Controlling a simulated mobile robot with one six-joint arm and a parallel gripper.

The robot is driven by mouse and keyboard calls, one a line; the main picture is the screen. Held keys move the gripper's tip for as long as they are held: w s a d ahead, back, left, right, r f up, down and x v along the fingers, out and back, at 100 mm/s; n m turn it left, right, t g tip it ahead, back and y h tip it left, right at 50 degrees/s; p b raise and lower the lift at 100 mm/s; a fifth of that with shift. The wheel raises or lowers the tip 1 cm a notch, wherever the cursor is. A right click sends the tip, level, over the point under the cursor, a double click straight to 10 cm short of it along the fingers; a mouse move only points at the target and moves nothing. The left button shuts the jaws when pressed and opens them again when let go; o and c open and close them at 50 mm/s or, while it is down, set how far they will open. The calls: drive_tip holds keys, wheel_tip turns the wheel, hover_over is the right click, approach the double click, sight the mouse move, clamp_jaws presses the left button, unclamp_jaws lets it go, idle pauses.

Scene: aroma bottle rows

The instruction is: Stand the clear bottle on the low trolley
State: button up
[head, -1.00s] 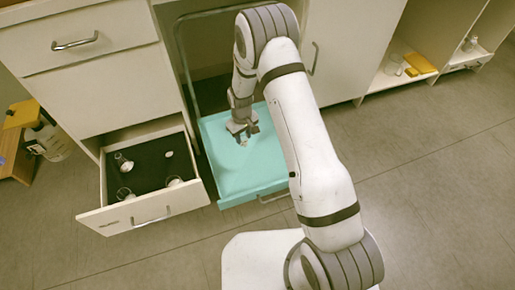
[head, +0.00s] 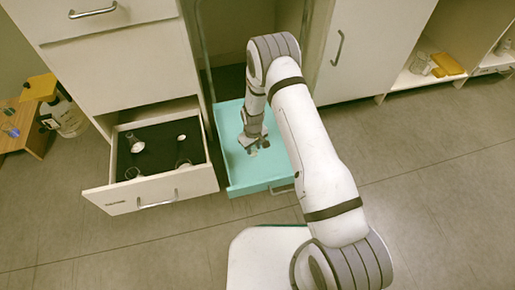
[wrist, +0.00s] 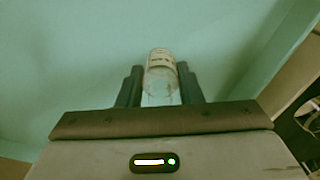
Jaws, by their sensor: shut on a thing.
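The clear bottle (wrist: 161,75) shows in the wrist view between the two dark fingers of my gripper (wrist: 160,88), which is shut on it. It has a pale label. In the head view my gripper (head: 254,146) is over the low teal tray-like surface (head: 250,177), which has a front handle. The bottle is too small to make out there. I cannot tell whether it touches the teal surface.
Left of the teal surface, an open drawer (head: 200,182) with a dark lining holds several small glass items. A wooden stand (head: 28,140) with bottles is at the far left. A shelf (head: 408,80) at right holds glassware and a yellow block.

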drive_tip(key=shift+r, duration=0.1)
drive_tip(key=o, duration=0.5)
drive_tip(key=shift+f, duration=0.2)
drive_tip(key=o, duration=0.5)
drive_tip(key=shift+c, duration=0.2)
drive_tip(key=shift+r, duration=0.1)
